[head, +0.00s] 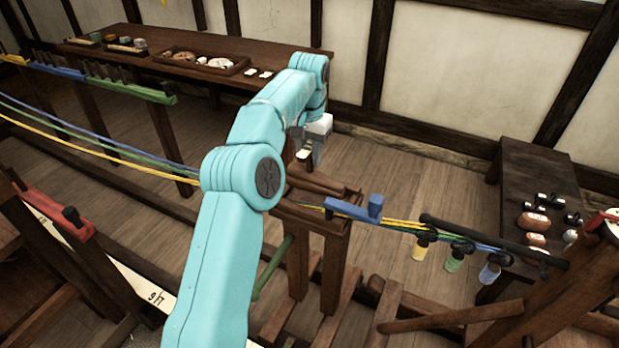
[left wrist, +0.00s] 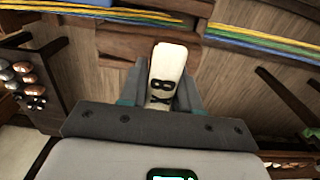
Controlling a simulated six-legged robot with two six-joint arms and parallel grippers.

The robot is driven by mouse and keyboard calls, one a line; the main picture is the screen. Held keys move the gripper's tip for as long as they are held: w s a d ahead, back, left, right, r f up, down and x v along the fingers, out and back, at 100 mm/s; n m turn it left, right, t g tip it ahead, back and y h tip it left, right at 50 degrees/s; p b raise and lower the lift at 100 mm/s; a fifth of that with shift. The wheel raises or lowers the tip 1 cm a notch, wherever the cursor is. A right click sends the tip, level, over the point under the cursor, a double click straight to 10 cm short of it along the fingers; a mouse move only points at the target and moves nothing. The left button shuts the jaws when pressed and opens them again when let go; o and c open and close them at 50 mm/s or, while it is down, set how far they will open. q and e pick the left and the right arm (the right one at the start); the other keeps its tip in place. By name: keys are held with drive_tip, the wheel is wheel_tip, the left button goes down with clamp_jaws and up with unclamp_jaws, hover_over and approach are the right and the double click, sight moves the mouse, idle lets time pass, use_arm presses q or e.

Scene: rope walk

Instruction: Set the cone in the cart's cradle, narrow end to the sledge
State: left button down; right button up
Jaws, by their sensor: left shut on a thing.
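My left gripper (head: 306,150) hangs over the wooden cart (head: 310,225). It is shut on a pale, slightly tapered piece (left wrist: 166,72) with black marks. The piece shows only small in the head view (head: 304,154), and I cannot tell from its shape whether it is the cone. It seems apart from the brown wood of the cart top (left wrist: 125,42) behind it in the left wrist view. The cart's cradle is partly hidden by my arm. My right gripper is not in view.
Yellow, green and blue strands (head: 100,145) run past the cart to a dark bar (head: 490,240) at right. A long bench (head: 280,62) holds a tray at the back; a dark bench (head: 535,165) stands right.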

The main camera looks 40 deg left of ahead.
sight(311, 163)
use_arm(q)
drive_tip(key=f+b, duration=0.1)
drive_tip(key=f, duration=0.1)
drive_tip(key=w+f+b, duration=0.1)
drive_tip(key=f+b, duration=0.1)
drive_tip(key=shift+a+f, duration=0.1)
drive_tip(key=shift+f, duration=0.3)
drive_tip(key=shift+s, duration=0.2)
drive_tip(key=shift+s+r, duration=0.1)
drive_tip(key=shift+r, duration=0.15)
drive_tip(key=shift+f, duration=0.1)
drive_tip(key=c, duration=1.2)
unclamp_jaws()
drive_tip(key=shift+w+f, duration=0.2)
drive_tip(key=shift+w, duration=0.1)
drive_tip(key=o, duration=0.4)
drive_tip(key=shift+s+r, duration=0.25)
drive_tip(key=shift+w+r+p, duration=0.15)
drive_tip(key=shift+w+p, duration=0.05)
drive_tip(key=shift+p, duration=0.1)
wheel_tip(311, 163, up, 11)
drive_tip(key=p, duration=0.8)
drive_tip(key=shift+p, duration=0.4)
drive_tip(key=shift+s+r+p, duration=0.1)
drive_tip(key=shift+r+p, duration=0.2)
drive_tip(key=shift+r, duration=0.05)
drive_tip(key=shift+f, duration=0.1)
